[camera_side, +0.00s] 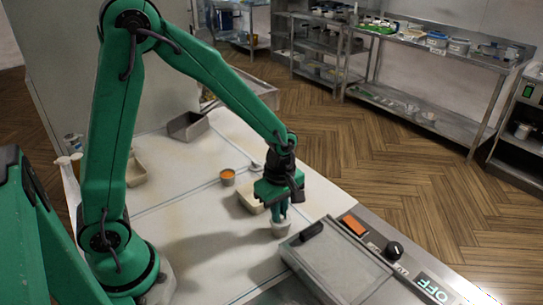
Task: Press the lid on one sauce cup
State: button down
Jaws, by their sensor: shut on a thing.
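A small sauce cup with orange sauce (227,177) stands uncovered on the pale worktop, left of my gripper and apart from it. My gripper (279,214) points down and is shut on a small pale round thing (281,229). That thing looks like a lid or a lidded cup, low at the worktop just left of the fryer. It is too small to tell lid from cup there, or whether the lid is seated.
A shallow cream tray (247,202) sits close behind my gripper, partly hidden by it. Another cream tray (136,174) and a metal pan (188,126) are farther left. The fryer unit (335,262) borders the right. Open worktop lies at front left.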

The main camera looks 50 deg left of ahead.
jog(key=shift+f, duration=0.1)
dwell(0.8)
jog(key=c, duration=1)
grip_release()
jog(key=shift+o, duration=0.2)
jog(key=shift+r, duration=0.25)
jog(key=shift+r, duration=3.3)
grip_shut()
